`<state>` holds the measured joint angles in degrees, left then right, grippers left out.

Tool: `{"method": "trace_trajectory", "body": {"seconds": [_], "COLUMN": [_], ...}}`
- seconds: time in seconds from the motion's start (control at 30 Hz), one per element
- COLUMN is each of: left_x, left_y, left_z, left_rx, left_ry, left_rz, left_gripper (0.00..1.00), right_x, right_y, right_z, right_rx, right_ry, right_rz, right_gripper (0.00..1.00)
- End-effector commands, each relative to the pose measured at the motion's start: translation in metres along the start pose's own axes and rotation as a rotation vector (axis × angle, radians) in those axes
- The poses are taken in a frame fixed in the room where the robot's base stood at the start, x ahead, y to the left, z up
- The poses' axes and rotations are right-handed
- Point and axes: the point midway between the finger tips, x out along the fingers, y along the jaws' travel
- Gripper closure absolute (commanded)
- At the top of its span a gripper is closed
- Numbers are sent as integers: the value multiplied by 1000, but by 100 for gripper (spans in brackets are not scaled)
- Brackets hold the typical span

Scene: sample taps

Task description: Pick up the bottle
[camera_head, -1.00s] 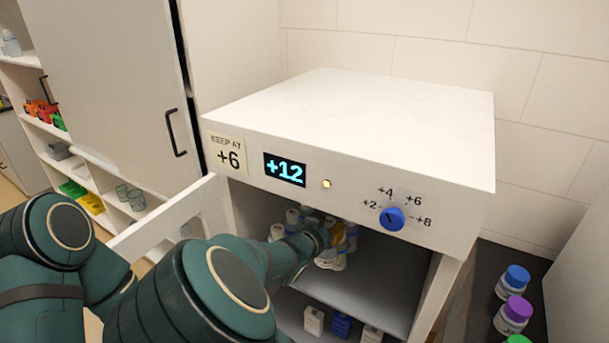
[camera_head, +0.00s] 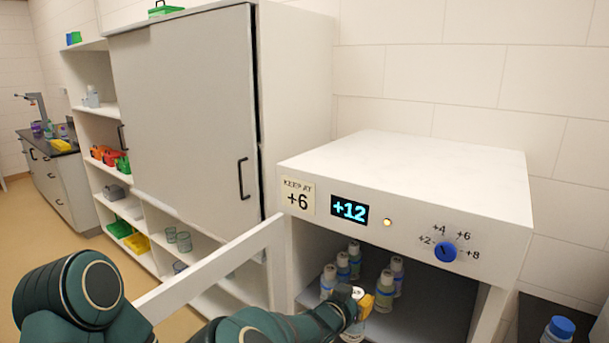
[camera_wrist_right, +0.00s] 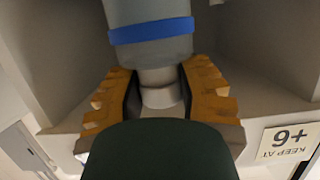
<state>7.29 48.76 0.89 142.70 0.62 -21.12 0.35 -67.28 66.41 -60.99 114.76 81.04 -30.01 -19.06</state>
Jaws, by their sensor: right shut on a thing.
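My right gripper (camera_head: 362,302) is at the front of the open cabinet compartment in the head view. In the right wrist view its two orange-padded fingers (camera_wrist_right: 160,97) are shut on the narrow neck of a bottle (camera_wrist_right: 150,52), which is grey with a blue band. The same bottle's pale body (camera_head: 354,332) shows just below the fingers in the head view, partly hidden by the gripper. Several other small bottles with pale caps and bluish labels (camera_head: 328,282) stand upright on the shelf behind the gripper. My left gripper is not in view.
The white cabinet (camera_head: 420,165) shows +12 on its display (camera_head: 349,211) beside a "KEEP AT +6" label (camera_head: 298,196) and a blue knob (camera_head: 445,252). Its open door (camera_head: 215,270) stands to the left. A blue-capped bottle (camera_head: 560,330) stands at lower right.

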Motion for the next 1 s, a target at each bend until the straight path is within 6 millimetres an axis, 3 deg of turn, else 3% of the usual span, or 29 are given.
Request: {"method": "trace_trajectory", "body": {"seconds": [0.3, 0.53, 0.73, 1.0], "left_x": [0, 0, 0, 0], "left_y": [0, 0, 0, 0], "left_z": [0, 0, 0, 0], "left_rx": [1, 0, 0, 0], "left_ry": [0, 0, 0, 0], "left_rz": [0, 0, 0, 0], "left_gripper": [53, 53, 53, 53], "right_x": [-15, -30, -34, -44], "right_y": [67, 115, 125, 114], "right_z": [74, 107, 113, 107], "right_rx": [47, 74, 82, 59], "right_ry": [-20, -4, 2, 1], "right_rz": [148, 241, 261, 188], "right_gripper": [100, 100, 100, 100]}}
